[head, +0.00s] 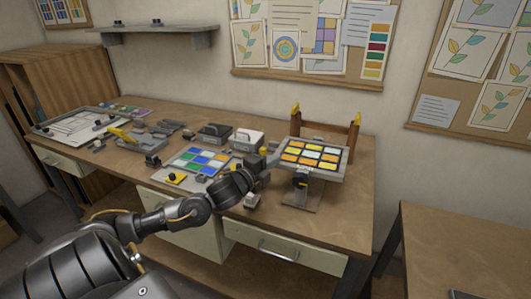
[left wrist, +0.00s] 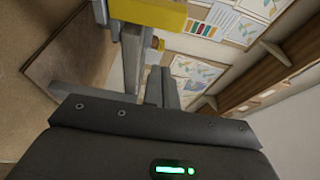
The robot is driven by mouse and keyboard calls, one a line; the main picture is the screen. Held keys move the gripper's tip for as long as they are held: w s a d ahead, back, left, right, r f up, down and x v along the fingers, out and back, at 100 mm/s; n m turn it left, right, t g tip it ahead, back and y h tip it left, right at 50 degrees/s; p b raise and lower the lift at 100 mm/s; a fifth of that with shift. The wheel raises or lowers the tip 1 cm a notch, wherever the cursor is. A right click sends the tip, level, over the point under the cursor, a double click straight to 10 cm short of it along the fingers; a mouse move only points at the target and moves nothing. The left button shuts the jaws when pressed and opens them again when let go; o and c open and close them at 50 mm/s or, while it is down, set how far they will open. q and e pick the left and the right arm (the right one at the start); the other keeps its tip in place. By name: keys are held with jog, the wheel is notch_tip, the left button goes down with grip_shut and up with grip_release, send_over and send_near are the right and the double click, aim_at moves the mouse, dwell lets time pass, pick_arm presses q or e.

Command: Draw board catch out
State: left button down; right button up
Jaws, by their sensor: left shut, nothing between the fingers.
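The board (head: 312,154), a framed panel of orange, yellow and pale tiles, sits tilted on a stand at the right end of the workbench. Wooden posts with yellow tops rise behind it. A dark round part (head: 300,181) shows under its front edge; I cannot tell whether this is the catch. My left gripper (head: 262,160) is at the board's left edge. In the left wrist view its fingers (left wrist: 162,87) are together and empty, beside a grey bar and below a yellow block (left wrist: 150,12). Whether they touch these is unclear. My right gripper is out of view.
A panel of blue, green and white tiles (head: 199,161) lies left of the board. Dark and white boxes (head: 247,138) stand behind my gripper. A drawing sheet (head: 75,126) and small tools lie farther left. The bench's right end (head: 360,170) is clear.

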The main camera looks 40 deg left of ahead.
pick_arm(q)
jog(key=a, duration=0.1)
jog(key=a+p, duration=0.2)
jog(key=shift+w+a, duration=0.35)
jog(key=shift+a, duration=0.05)
